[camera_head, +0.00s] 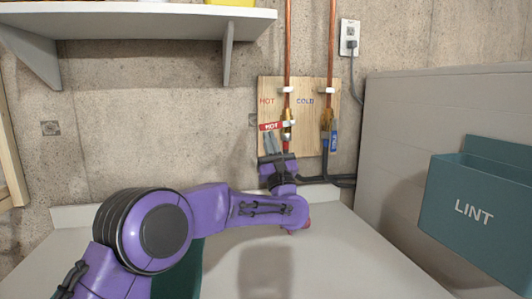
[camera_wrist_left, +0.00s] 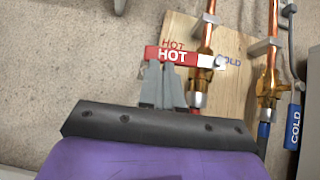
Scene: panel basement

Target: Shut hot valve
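The hot valve's red lever, marked HOT (camera_head: 271,125), sticks out nearly level to the left of its brass body on the left copper pipe. In the left wrist view the lever (camera_wrist_left: 172,55) lies across the top of my fingers. My left gripper (camera_head: 269,137) is just below the lever, pointing up at it. In the wrist view its two grey fingers (camera_wrist_left: 162,68) are side by side with almost no gap, and nothing shows between them. The tips are at the lever's lower edge; I cannot tell whether they touch. My right gripper is not in view.
The cold valve's blue lever (camera_head: 334,136) hangs down beside the right pipe. Both valves are on a wooden board (camera_head: 309,138). A shelf (camera_head: 140,20) is above left, an outlet (camera_head: 349,37) above right.

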